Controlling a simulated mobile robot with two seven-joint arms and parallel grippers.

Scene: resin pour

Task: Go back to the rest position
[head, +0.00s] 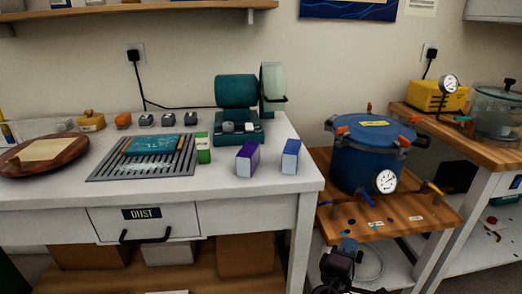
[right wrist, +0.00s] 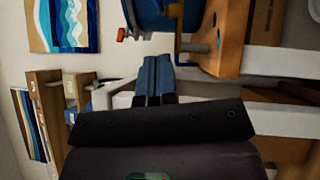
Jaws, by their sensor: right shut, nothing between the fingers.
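My right gripper (head: 347,245) shows at the bottom of the head view, in front of the wooden-topped stand, with its dark body below its blue fingers. In the right wrist view the two blue fingers (right wrist: 156,62) lie side by side, shut and empty. The blue pressure pot (head: 362,160) stands on the stand's wooden top (head: 440,214), above and behind the gripper in the head view. My left gripper is not in view.
The white workbench (head: 220,185) on the left carries a grey slotted tray (head: 105,172), a teal machine (head: 237,92), small boxes and a round wooden board (head: 70,159). The drawer (head: 140,226) below is shut. A second bench (head: 480,146) stands at right.

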